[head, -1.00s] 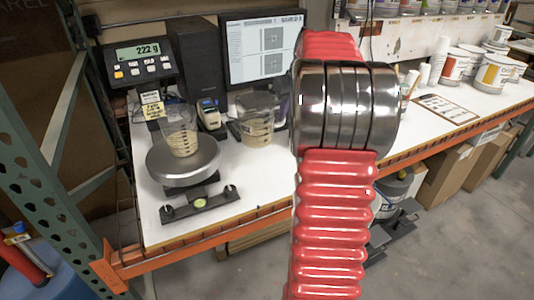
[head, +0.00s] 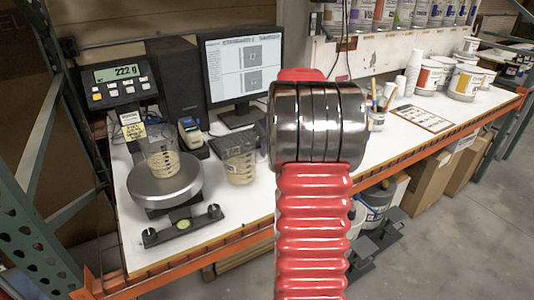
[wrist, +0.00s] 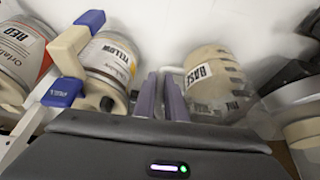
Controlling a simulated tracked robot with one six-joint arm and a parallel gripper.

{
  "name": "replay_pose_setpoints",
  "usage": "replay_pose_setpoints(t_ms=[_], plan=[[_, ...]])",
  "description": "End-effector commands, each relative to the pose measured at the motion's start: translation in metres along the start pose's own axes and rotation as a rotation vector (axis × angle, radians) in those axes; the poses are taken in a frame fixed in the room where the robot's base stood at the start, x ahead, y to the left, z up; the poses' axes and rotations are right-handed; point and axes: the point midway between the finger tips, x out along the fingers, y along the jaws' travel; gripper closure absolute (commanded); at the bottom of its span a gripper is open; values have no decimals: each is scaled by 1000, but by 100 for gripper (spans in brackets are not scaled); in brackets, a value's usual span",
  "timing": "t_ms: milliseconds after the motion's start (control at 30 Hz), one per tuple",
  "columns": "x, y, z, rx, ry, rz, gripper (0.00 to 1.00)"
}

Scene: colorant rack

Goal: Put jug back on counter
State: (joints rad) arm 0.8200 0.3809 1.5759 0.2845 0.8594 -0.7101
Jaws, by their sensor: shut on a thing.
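The jug (head: 240,160), clear with beige liquid, is upright at the counter (head: 262,198), right of the scale. I cannot tell whether its bottom touches the counter. In the wrist view the jug (wrist: 218,78) bears a BASE label. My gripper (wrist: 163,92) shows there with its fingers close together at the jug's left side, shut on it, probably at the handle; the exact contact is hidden. In the head view my red arm covers most of the gripper.
A clear cup (head: 163,160) of beige liquid stands on the scale (head: 165,184). A monitor (head: 245,68) and a small device (head: 190,135) are behind. RED (wrist: 18,50) and YELLOW (wrist: 110,62) labelled containers stand left of the fingers in the wrist view.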

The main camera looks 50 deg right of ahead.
Motion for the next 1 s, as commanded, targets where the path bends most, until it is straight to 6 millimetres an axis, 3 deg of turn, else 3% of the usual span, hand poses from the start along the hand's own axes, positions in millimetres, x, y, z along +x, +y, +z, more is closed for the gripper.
replay_pose_setpoints(t_ms=[133, 500, 533, 767, 1000], plan=[[12, 0, 5, 2, 2, 0, 100], [15, 1, 6, 2, 3, 1, 100], [16, 1, 7, 1, 1, 1, 89], [16, 1, 7, 1, 1, 1, 73], [16, 1, 7, 2, 1, 1, 71]])
